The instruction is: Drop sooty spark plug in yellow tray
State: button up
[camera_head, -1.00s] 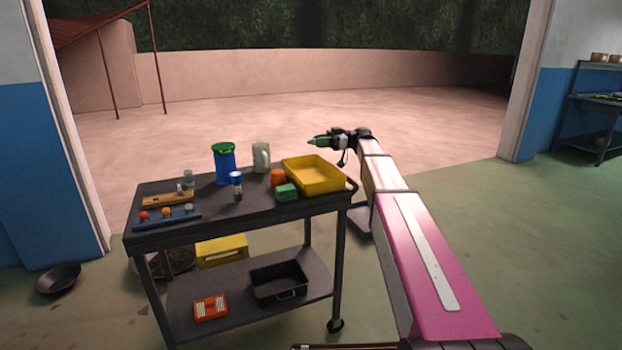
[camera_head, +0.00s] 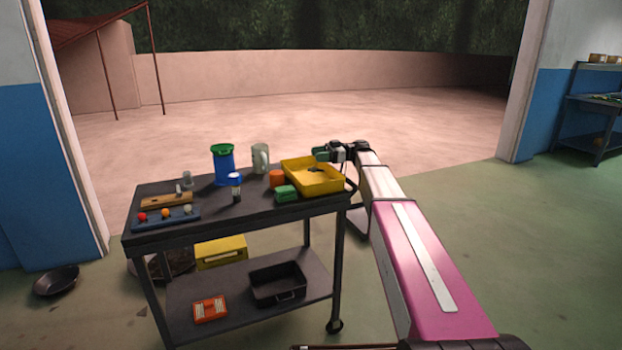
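The yellow tray (camera_head: 330,187) sits at the right end of the cart's top. My gripper (camera_head: 318,155) is above the tray's far edge, pointing left. Whether its fingers are open or shut is too small to tell. A small dark shape (camera_head: 315,169) shows inside the tray below my gripper; I cannot tell whether it is a shadow or an object. I cannot make out a sooty spark plug for sure in this view.
The dark cart (camera_head: 240,213) also holds an orange cup (camera_head: 277,180), a green block (camera_head: 286,193), a blue bin (camera_head: 223,165), a pale jug (camera_head: 260,158), a small bottle (camera_head: 235,187) and a rail with coloured balls (camera_head: 165,217). A black bin (camera_head: 277,282) stands on its lower shelf.

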jog(key=shift+d, duration=0.1)
jog(key=v, duration=1)
jog(key=shift+d, duration=0.3)
